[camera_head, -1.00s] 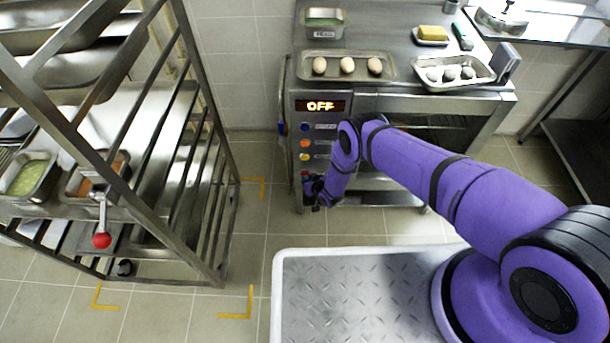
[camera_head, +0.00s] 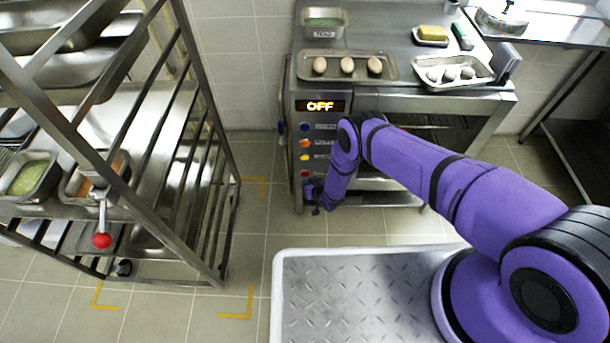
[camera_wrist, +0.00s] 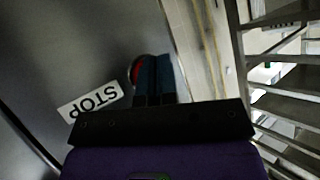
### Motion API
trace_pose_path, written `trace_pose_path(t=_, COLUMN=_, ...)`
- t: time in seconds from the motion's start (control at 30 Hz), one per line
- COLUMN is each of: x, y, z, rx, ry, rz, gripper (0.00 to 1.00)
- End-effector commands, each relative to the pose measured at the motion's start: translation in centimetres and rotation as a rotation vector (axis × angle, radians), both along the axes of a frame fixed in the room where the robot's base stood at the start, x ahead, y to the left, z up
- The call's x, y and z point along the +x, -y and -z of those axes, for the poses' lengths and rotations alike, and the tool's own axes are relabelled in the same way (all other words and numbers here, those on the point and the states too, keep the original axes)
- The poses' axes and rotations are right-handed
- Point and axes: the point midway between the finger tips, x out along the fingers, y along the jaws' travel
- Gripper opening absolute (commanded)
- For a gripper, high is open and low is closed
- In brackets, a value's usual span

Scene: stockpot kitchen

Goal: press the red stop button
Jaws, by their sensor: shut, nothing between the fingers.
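The red stop button (camera_head: 305,174) is the lowest of the coloured buttons on the oven's front panel. In the wrist view the red button (camera_wrist: 136,70) shows beside my fingertips, partly hidden behind them. A white STOP label (camera_wrist: 92,101) lies to its left. My gripper (camera_wrist: 153,60) is shut and empty, its fingertips overlapping the button's right side. I cannot tell whether they touch it. In the head view my gripper (camera_head: 309,191) is just below the button, close to the panel. The display (camera_head: 321,106) above reads OFF.
Blue (camera_head: 305,127), orange (camera_head: 305,143) and yellow (camera_head: 305,157) buttons sit above the red one. Trays with eggs (camera_head: 347,66) stand on the steel top. A wheeled rack (camera_head: 205,235) stands at left, with bare floor between it and the oven.

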Motion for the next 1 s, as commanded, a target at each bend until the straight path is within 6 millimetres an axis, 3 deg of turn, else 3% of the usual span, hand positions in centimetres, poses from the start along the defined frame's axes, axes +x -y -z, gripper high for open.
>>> trace_pose_path(t=0.6, x=-4.7, y=-0.2, z=0.0, rx=0.001, ry=-0.001, rz=0.000, gripper=0.00)
trace_pose_path(t=1.0, x=-5.0, y=-0.2, z=0.0, rx=0.000, ry=-0.001, rz=0.000, gripper=0.00)
